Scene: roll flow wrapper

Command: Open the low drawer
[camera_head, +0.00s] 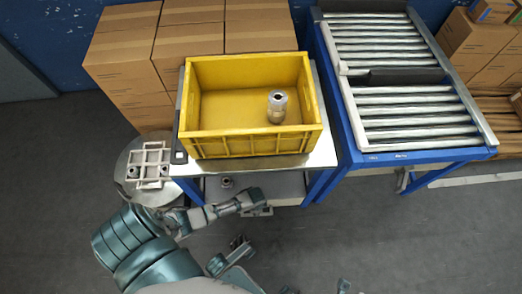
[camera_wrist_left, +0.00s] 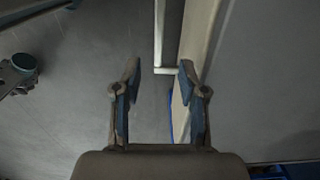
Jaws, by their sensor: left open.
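The low drawer (camera_head: 282,187) shows as a grey surface under the metal-topped table, between its blue legs. The tabletop hides most of it. My left gripper (camera_head: 258,207) is at the front of this drawer, low down, beside a small pale piece at its front edge. In the left wrist view my left gripper (camera_wrist_left: 160,78) is open, with its two fingers apart and nothing clearly held between them. A pale upright bar with a squared end lies just beyond the gap, and a large grey panel (camera_wrist_left: 255,80) fills the right side. Contact cannot be told.
A yellow crate (camera_head: 250,146) with a metal part (camera_head: 277,107) stands on the table (camera_head: 316,158). A roller conveyor (camera_head: 410,120) is at right, cardboard boxes (camera_head: 125,65) behind, and a round stand (camera_head: 140,192) with a pale frame at left. Floor in front is open.

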